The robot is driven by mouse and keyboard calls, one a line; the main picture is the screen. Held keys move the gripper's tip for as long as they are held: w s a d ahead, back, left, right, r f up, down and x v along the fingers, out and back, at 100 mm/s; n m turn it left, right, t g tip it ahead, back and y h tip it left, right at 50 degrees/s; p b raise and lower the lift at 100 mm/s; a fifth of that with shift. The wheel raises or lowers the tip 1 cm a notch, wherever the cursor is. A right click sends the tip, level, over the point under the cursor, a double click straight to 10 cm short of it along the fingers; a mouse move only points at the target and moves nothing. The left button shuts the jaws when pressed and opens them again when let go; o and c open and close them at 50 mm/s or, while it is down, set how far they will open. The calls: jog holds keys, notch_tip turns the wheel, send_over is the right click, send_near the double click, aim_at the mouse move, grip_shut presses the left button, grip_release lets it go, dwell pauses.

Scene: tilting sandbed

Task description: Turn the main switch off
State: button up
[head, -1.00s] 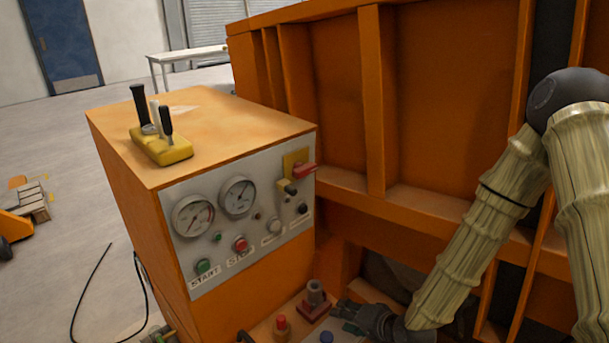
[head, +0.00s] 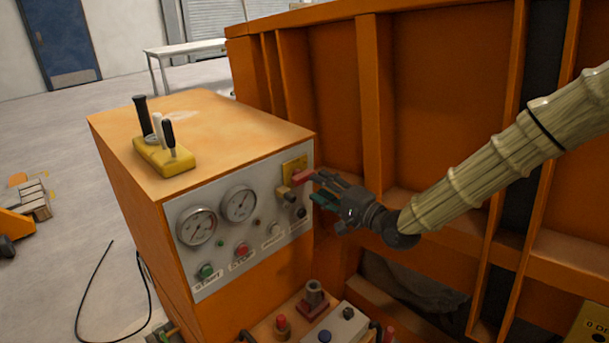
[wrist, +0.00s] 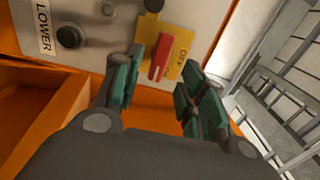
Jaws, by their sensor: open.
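The main switch is a red handle (head: 303,176) on a yellow plate (head: 291,165) at the upper right of the grey control panel. In the wrist view the red handle (wrist: 160,57) lies on the yellow plate (wrist: 177,50), which has lettering that reads "OFF" near one edge. My gripper (head: 318,188) is open, just right of the handle in the head view. In the wrist view its two green-padded fingers (wrist: 157,90) stand apart, with the handle seen beyond and between them. I cannot tell whether a finger touches the handle.
The grey panel (head: 262,216) also carries two gauges, a green START button (head: 206,271), a red STOP button (head: 242,249) and several knobs. A yellow lever block (head: 163,158) sits on top of the orange cabinet. An orange ribbed wall (head: 430,110) stands behind my arm.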

aim_at(307, 179)
jog(key=shift+p+x, duration=1.05)
jog(key=shift+x, duration=2.45)
grip_shut()
